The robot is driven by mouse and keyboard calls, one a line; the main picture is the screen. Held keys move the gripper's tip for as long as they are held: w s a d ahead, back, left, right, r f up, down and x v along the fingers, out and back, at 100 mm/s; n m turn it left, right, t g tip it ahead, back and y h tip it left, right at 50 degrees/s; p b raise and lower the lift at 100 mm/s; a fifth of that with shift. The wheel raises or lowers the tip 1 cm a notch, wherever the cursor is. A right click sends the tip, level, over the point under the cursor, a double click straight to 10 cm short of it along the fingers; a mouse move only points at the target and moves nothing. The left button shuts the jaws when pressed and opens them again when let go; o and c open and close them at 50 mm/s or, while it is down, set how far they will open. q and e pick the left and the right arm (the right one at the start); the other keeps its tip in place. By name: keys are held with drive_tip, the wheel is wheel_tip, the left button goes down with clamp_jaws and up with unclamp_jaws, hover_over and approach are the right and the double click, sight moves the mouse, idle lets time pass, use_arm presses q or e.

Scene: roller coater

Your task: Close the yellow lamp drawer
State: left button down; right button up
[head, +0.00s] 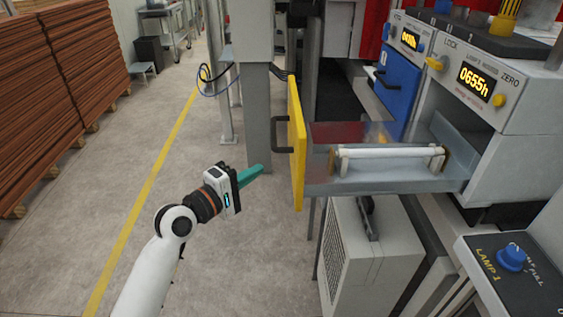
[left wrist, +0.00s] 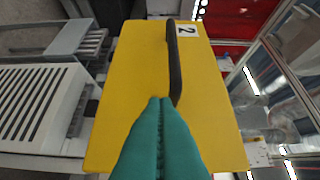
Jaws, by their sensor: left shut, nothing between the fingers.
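The yellow lamp drawer (head: 297,143) is pulled well out of its cabinet, its yellow front facing left, with a lamp tube (head: 390,152) lying inside. A black handle (head: 281,134) is on the front. In the left wrist view the yellow front (left wrist: 130,90) fills the middle, with the handle (left wrist: 175,60) and a label "2". My left gripper (head: 262,168) has teal fingers, is shut and empty, and is left of the drawer front, near the handle's lower end. In the left wrist view its fingertips (left wrist: 160,100) overlap the front beside the handle; I cannot tell if they touch. My right gripper is not in view.
A blue drawer front (head: 398,88) is beside the open drawer, farther back. A control cabinet with a lit display (head: 477,82) is above it. A lamp control box (head: 515,270) is at lower right. A white vented unit (head: 365,250) stands below.

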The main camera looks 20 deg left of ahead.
use_arm(q)
drive_tip(key=w+d+p, duration=0.2)
drive_tip(key=w+d, duration=0.2)
drive_tip(key=d, duration=0.1)
drive_tip(key=shift+d, duration=0.25)
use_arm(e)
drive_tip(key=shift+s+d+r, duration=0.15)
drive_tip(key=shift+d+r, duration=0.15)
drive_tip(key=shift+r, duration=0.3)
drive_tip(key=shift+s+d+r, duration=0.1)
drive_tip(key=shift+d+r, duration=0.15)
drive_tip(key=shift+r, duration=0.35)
use_arm(q)
drive_tip(key=shift+w, duration=0.15)
